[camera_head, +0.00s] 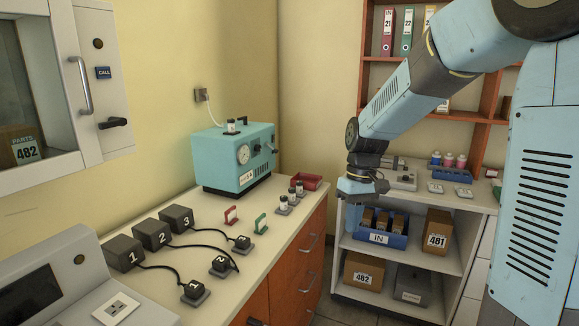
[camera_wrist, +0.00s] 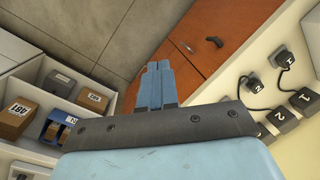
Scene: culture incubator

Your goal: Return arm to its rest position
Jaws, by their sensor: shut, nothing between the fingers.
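My blue arm reaches in from the upper right in the head view, bent down at the elbow. My gripper (camera_head: 354,217) hangs in front of the shelf unit at the right, beyond the end of the bench, pointing down. In the wrist view my gripper (camera_wrist: 155,72) shows two blue fingers side by side, touching, with nothing between them. Behind the fingertips are the grey floor and the orange drawer fronts.
The bench (camera_head: 250,222) holds a teal device (camera_head: 236,158), numbered black boxes (camera_head: 152,235) with cables, and small clips. The shelf unit (camera_head: 440,262) holds a blue IN bin (camera_head: 380,238) and cartons (camera_head: 437,230). A wall cabinet (camera_head: 100,70) is at the left. Floor (camera_wrist: 110,35) lies open below.

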